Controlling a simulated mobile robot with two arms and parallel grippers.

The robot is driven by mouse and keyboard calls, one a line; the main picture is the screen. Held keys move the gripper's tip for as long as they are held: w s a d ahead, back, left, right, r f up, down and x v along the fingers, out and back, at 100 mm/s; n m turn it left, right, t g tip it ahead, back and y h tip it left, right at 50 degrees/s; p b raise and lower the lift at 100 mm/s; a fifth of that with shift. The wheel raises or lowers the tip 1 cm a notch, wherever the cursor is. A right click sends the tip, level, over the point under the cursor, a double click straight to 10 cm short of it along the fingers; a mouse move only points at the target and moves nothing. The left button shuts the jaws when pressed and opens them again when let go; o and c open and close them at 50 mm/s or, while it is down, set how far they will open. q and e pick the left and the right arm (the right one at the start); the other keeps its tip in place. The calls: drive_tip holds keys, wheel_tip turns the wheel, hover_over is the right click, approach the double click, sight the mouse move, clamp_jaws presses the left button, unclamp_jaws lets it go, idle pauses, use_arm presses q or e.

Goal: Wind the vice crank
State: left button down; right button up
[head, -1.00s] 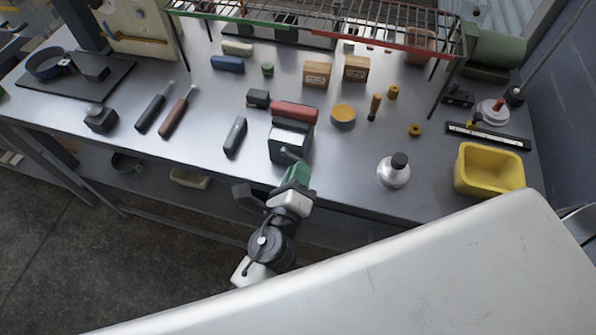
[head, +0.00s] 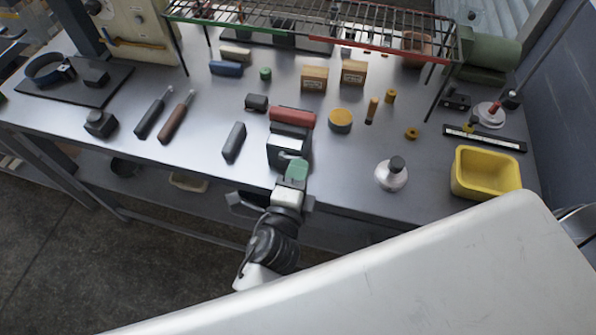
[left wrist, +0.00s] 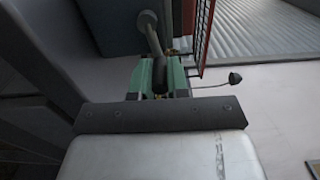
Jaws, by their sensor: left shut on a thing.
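The vice (head: 285,150) is a dark block near the front edge of the workbench, with a red bar (head: 292,116) at its far side. In the left wrist view the dark vice body (left wrist: 115,22) is at the top. A metal crank arm (left wrist: 150,32) runs from a round hub down to a dark crank handle (left wrist: 160,76). My left gripper (head: 296,172), with green fingers, is at the vice's front face. In the left wrist view the gripper (left wrist: 160,82) is shut on the crank handle, which is partly hidden between the fingers. My right gripper is not in view.
A grey-blue tool (head: 234,141) lies left of the vice. A silver bottle (head: 391,175) and a yellow bin (head: 486,174) stand to the right. A wire rack (head: 320,25) spans the back. The bench (head: 340,180) is clear between vice and bottle.

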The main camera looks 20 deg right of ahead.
use_arm(q)
drive_tip(key=n, duration=0.1)
drive_tip(key=r+n+p, duration=0.1)
drive_tip(key=n, duration=0.1)
drive_tip(key=shift+w+a+r+n, duration=0.15)
drive_tip(key=shift+a+r+n, duration=0.05)
drive_tip(key=shift+r+n, duration=0.2)
drive_tip(key=n, duration=0.1)
drive_tip(key=n+p, duration=0.1)
drive_tip(key=r+n+p, duration=0.1)
drive_tip(key=shift+w+a+n, duration=0.25)
drive_tip(key=shift+a+n, duration=0.05)
drive_tip(key=shift+a, duration=0.05)
drive_tip(key=shift+w+a+r+n+p, duration=0.2)
drive_tip(key=shift+a+n+p, duration=0.3)
drive_tip(key=shift+n, duration=0.75)
drive_tip(key=shift+w+a+r+n+p, duration=0.1)
drive_tip(key=shift+w+a+n+p, duration=0.15)
drive_tip(key=shift+n+p, duration=0.75)
drive_tip(key=shift+w+a+r+n+p, duration=0.1)
drive_tip(key=shift+w+a+n+p, duration=0.2)
drive_tip(key=shift+n, duration=1.15)
drive_tip(key=shift+s, duration=0.1)
drive_tip(key=c, duration=1.1)
unclamp_jaws()
